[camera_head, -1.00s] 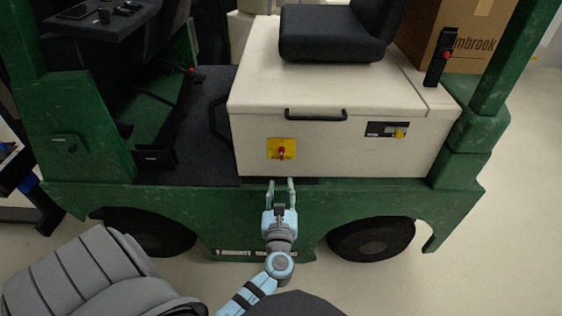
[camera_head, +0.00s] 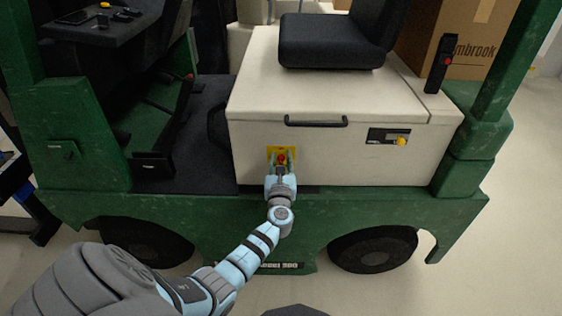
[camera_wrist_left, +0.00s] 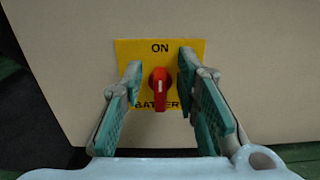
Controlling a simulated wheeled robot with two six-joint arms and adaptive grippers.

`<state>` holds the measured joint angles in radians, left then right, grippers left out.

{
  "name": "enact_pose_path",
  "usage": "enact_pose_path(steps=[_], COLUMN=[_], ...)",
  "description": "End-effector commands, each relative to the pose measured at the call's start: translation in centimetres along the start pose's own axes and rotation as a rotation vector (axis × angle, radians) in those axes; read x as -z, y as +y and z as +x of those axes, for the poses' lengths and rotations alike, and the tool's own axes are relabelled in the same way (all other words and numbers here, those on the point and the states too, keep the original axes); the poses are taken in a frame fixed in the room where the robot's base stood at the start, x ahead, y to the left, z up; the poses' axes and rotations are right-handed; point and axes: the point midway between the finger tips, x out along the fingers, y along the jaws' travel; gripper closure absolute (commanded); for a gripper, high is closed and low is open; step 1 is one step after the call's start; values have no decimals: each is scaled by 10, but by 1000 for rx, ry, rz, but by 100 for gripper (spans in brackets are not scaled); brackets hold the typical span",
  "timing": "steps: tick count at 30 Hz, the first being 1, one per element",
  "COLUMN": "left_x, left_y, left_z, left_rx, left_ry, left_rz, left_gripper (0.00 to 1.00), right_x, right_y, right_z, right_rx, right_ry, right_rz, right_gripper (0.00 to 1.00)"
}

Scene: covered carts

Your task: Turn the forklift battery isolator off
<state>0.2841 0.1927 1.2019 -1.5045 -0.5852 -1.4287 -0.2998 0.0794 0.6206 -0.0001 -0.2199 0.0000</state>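The battery isolator is a red rotary knob (camera_wrist_left: 159,88) on a yellow plate (camera_wrist_left: 187,45) marked ON at the top and BATTERY below. The knob's white mark stands upright, toward ON. In the head view the knob (camera_head: 281,158) sits on the front of the cream battery cover (camera_head: 340,160). My left gripper (camera_wrist_left: 160,72) is open, with one finger on each side of the knob and a gap on both sides. It also shows in the head view (camera_head: 281,160), reaching the plate. My right gripper is out of view.
A black handle (camera_head: 316,123) crosses the cover above the plate. A yellow knob (camera_head: 401,141) sits on a black panel to the right. The green forklift chassis (camera_head: 330,208) runs below, and a black seat (camera_head: 330,45) stands on top.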

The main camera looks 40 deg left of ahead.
Motion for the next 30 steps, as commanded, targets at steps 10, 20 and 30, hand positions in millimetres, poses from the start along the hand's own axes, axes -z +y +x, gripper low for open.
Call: enact_pose_path(steps=[10,20,30], left_x=[0,1,4], left_y=[0,1,5], left_z=[0,-1,-1], left_rx=[0,0,0], left_ry=[0,0,0], left_rz=[-1,-68,-313], left_gripper=[100,100,100], right_x=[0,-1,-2], right_y=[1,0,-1], right_z=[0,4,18], right_rx=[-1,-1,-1], right_ry=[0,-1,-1], right_rz=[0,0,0], right_gripper=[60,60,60])
